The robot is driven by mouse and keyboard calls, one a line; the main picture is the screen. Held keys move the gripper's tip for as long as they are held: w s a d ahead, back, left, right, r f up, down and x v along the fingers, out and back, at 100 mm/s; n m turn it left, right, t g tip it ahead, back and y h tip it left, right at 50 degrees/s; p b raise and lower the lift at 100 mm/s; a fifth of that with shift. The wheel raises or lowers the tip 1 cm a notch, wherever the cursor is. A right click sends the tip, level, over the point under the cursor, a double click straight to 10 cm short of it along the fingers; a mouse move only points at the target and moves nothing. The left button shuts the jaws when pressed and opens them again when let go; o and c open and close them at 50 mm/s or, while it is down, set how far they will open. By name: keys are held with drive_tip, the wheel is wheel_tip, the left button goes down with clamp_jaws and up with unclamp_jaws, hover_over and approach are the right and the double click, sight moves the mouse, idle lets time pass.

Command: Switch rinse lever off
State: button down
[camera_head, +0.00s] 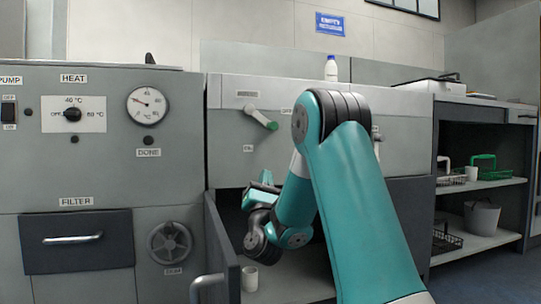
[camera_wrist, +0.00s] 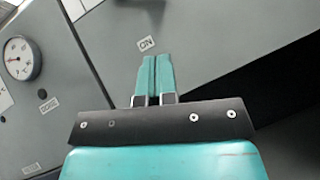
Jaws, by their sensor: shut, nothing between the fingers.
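The lever (camera_head: 262,120) on the grey panel has a pale shaft and a green grip. It slants down and right from its pivot. A small label, too blurred to read surely, sits above it. A partly hidden label, seemingly OFF (camera_head: 286,110), is to its right, and an ON label (camera_head: 248,148) is below. My gripper (camera_head: 264,178) is below the lever, apart from it. In the wrist view my gripper (camera_wrist: 153,58) has its teal fingers together and empty, just below the ON label (camera_wrist: 147,43). The lever is not clearly visible there.
An open cabinet door (camera_head: 222,255) stands below, with a white cup (camera_head: 250,278) inside the opening. The dial gauge (camera_head: 148,106) and filter drawer (camera_head: 78,240) are to the left. A white bottle (camera_head: 331,68) stands on top. Shelves (camera_head: 480,186) with baskets are at right.

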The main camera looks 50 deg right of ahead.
approach(271, 130)
drive_tip(key=w+f, duration=0.1)
drive_tip(key=w, duration=0.1)
drive_tip(key=p+x, duration=0.1)
drive_tip(key=p, duration=0.1)
drive_tip(key=p+x, duration=0.2)
drive_tip(key=s+p+x, duration=0.1)
drive_tip(key=p+x, duration=0.1)
drive_tip(key=shift+r, duration=0.4)
drive_tip(key=shift+s+d+r+p, duration=0.1)
drive_tip(key=shift+d+r+p, duration=0.25)
drive_tip(key=shift+r+p, duration=0.35)
drive_tip(key=shift+f, duration=0.1)
drive_tip(key=shift+n, duration=0.3)
